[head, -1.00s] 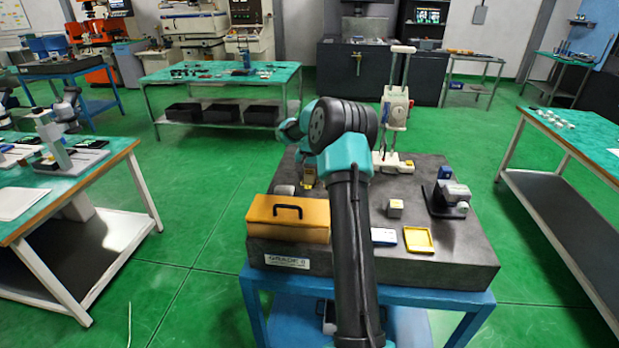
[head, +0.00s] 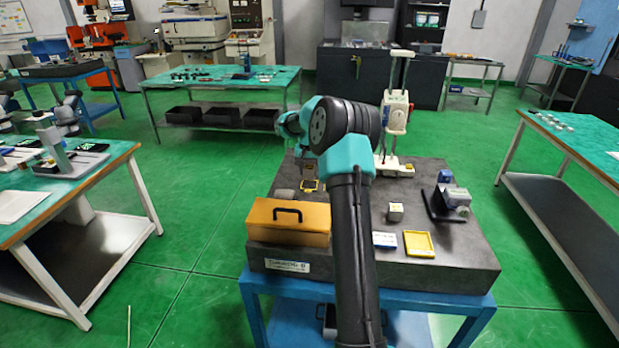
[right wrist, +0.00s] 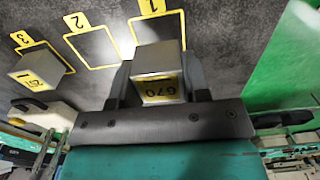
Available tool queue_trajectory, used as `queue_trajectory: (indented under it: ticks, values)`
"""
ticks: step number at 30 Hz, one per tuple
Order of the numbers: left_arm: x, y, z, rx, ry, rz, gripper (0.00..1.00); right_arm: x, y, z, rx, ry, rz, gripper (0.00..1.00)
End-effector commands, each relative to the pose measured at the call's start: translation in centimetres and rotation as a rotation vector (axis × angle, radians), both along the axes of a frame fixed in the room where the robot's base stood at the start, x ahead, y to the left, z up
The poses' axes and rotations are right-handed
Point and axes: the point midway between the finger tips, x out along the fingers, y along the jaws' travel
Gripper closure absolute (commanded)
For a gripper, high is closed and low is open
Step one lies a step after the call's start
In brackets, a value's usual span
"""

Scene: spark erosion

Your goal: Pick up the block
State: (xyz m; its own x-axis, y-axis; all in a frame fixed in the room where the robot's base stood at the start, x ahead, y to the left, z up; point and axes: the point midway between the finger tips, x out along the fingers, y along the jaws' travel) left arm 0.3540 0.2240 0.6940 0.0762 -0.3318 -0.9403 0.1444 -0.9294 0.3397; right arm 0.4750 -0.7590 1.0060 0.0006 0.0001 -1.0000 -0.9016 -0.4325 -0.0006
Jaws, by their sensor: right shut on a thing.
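A grey metal block (right wrist: 158,62) with a yellow label that seems to read "G70" is between the two dark fingers of my right gripper (right wrist: 160,75) in the right wrist view. The fingers press on its two sides. In the head view my right arm reaches over the dark plate (head: 460,262), and its gripper end is small and partly hidden. A yellow outlined square (head: 310,185) shows bare on the plate there. A second labelled block (right wrist: 40,68) sits by the outline numbered 3. My left gripper is not in view.
An orange box (head: 288,238) with a black handle stands at the plate's front left. A tall white stand (head: 394,115) is behind.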

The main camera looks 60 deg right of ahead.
Motion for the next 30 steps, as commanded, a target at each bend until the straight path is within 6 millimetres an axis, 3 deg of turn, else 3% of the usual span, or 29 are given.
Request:
queue_trajectory:
  ticks: [6, 12, 30]
  values:
    - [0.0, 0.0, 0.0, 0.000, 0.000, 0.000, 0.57, 0.0, 0.0, 4.2, -0.003, -0.004, -0.001, 0.86]
    - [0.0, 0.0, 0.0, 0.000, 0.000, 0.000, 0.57, 0.0, 0.0, 6.2, -0.001, 0.000, 0.000, 0.86]
    - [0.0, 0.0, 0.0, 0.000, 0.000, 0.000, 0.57, 0.0, 0.0, 6.4, 0.000, 0.000, 0.000, 0.86]
